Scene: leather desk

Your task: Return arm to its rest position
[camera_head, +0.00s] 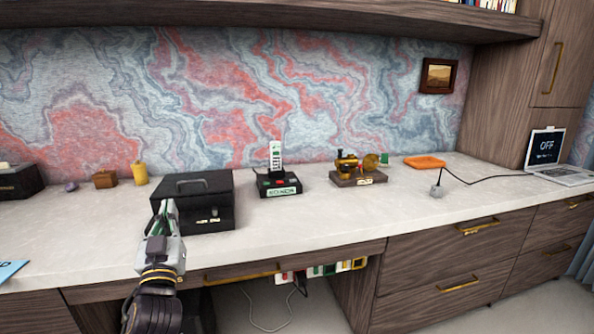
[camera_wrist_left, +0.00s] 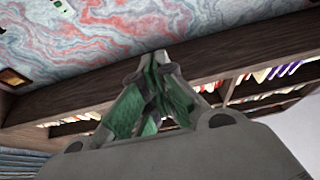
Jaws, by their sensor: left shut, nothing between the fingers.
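My left gripper (camera_head: 165,212) is shut and empty. It points up in front of the left part of the black box and overlaps its edge in the head view. In the left wrist view its green-padded fingers (camera_wrist_left: 158,62) meet at the tips, with the wall and shelf behind them. The black box (camera_head: 222,188) has a handle on top and sits shut on the white desk top (camera_head: 330,217). I cannot tell from the head view how far the fingers are from the box. My right gripper is not in view.
A phone on a dark base (camera_head: 279,184), a brass device on a wooden stand (camera_head: 358,178), an orange pad (camera_head: 425,162) and a laptop (camera_head: 566,176) stand along the desk. A yellow candle (camera_head: 140,174) is at the left. A shelf (camera_wrist_left: 240,52) hangs overhead.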

